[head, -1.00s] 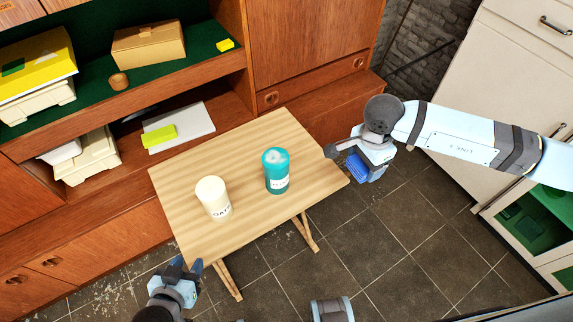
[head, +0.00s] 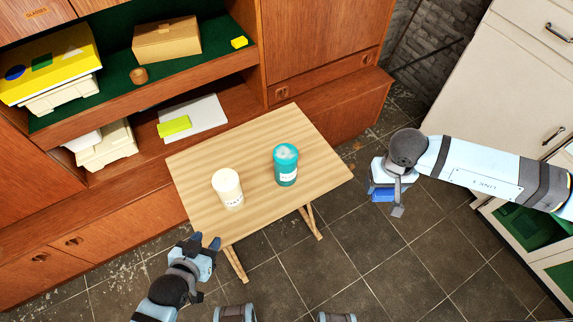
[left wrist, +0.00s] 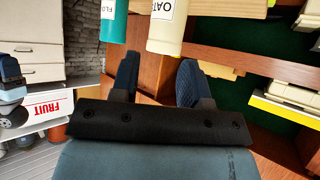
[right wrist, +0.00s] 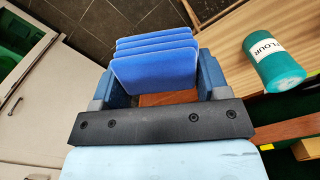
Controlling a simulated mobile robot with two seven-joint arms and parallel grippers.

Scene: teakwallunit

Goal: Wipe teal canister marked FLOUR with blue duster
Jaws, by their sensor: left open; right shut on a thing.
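The teal canister (head: 286,166) stands upright on the wooden table, right of the middle; its FLOUR label reads clearly in the right wrist view (right wrist: 281,72). The top of the canister has a whitish patch. My right gripper (head: 391,185) is shut on the blue duster (head: 382,195), to the right of the table and apart from the canister. The duster's several blue layers show between the fingers in the right wrist view (right wrist: 155,66). My left gripper (head: 206,244) is open and empty near the table's front left edge. In the left wrist view the teal canister (left wrist: 113,22) is cut off.
A cream canister (head: 227,188), its label reading OAT in the left wrist view, stands left of the teal one on the table (head: 250,222). A wall unit (head: 200,70) with shelves stands behind. A pale cabinet (head: 490,100) is at right. Tiled floor lies clear between.

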